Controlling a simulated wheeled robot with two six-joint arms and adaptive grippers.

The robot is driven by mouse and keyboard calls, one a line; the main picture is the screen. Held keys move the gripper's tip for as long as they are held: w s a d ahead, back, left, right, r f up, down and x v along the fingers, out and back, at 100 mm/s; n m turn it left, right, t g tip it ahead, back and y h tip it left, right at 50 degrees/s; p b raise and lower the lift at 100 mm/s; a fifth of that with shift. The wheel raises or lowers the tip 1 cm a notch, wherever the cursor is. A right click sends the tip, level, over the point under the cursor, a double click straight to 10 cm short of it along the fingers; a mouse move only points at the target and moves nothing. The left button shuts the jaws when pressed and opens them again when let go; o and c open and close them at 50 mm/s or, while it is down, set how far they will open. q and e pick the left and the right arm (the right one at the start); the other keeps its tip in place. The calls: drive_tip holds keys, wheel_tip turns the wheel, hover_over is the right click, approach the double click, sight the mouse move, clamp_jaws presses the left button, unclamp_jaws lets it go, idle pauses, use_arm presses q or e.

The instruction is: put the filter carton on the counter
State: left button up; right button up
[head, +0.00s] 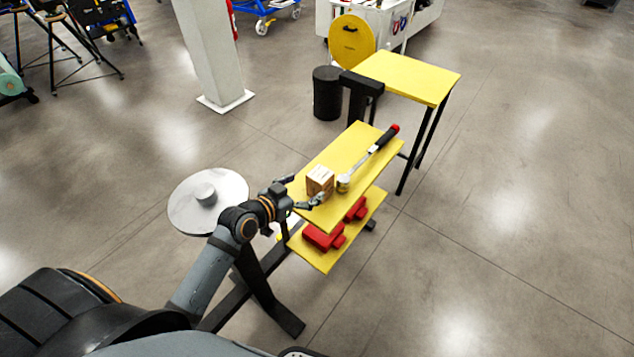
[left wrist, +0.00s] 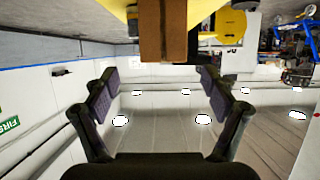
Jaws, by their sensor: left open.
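The filter carton, a small brown box (head: 320,181), stands on the yellow top shelf (head: 345,150) of a two-level stand. My left gripper (head: 305,189) is open at the near-left edge of that shelf, its fingers pointing toward the carton. In the left wrist view the carton (left wrist: 163,35) shows at the top centre, beyond the open, empty fingers (left wrist: 160,95). Whether a finger touches it cannot be told. A yellow-topped table (head: 410,76) stands behind the stand, and a white counter-like unit (head: 415,18) is at the back; which one is the counter is unclear. My right gripper is not in view.
A ratchet-like tool (head: 368,158) with a red-ended black handle lies beside the carton. Red parts (head: 325,236) sit on the lower shelf. A round white disc (head: 207,200) is left of my arm. A black bin (head: 327,93) and white pillar (head: 212,50) stand behind. Floor at right is clear.

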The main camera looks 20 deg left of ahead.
sight(320, 176)
use_arm(q)
drive_tip(key=x, duration=0.3)
drive_tip(key=shift+w+f, duration=0.2)
drive_tip(key=shift+w+r, duration=0.1)
drive_tip(key=shift+w, duration=0.3)
drive_tip(key=p+x, duration=0.1)
drive_tip(key=x, duration=0.3)
drive_tip(key=shift+w, duration=0.25)
drive_tip(key=shift+s, duration=0.1)
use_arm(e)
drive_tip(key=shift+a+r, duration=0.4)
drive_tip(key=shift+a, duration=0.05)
